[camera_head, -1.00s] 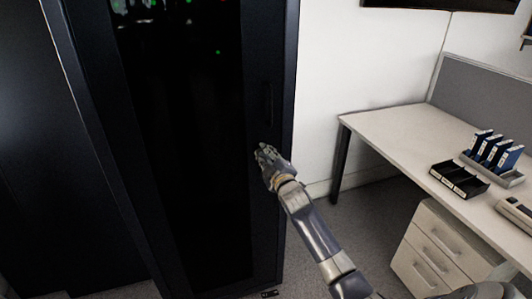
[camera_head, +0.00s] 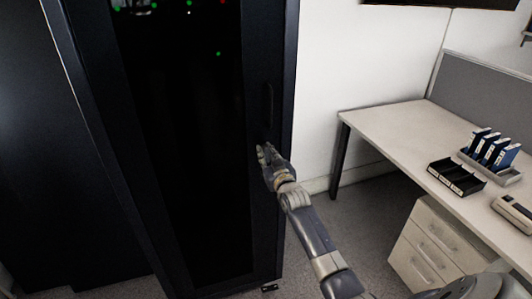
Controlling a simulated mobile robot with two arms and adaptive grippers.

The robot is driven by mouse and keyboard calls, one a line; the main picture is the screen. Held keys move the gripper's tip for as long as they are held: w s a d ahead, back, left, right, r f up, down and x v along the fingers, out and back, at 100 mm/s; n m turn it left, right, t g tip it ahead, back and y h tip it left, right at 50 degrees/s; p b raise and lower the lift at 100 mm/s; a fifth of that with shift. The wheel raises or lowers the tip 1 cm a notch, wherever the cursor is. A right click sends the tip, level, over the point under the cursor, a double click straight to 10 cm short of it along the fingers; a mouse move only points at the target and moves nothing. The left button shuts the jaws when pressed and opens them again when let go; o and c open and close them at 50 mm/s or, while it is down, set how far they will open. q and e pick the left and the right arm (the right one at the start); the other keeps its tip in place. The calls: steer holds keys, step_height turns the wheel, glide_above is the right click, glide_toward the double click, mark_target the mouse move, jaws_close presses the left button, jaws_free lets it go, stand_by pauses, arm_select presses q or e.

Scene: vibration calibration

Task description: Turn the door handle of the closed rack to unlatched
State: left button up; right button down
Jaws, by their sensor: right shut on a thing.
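The closed rack (camera_head: 260,220) is a tall black cabinet with a dark glass door (camera_head: 195,150). Small green and red lights show through the top of the glass. The door handle (camera_head: 268,103) is a dark upright bar on the door's right frame, hard to make out against the black. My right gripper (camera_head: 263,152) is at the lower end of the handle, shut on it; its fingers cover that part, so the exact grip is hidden. My left gripper is not in view.
A white desk (camera_head: 400,135) stands at the right, with a black tray (camera_head: 457,178) and several blue binders (camera_head: 490,150) on it. A drawer unit (camera_head: 435,245) stands under it. Grey floor (camera_head: 335,225) is clear between rack and desk.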

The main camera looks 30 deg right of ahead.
steer(key=shift+m, duration=0.7)
steer(key=c, duration=1.5)
jaws_free()
steer(key=shift+s, duration=0.1)
steer(key=v, duration=1.1)
steer(key=shift+s+a, duration=0.2)
steer(key=shift+s, duration=0.2)
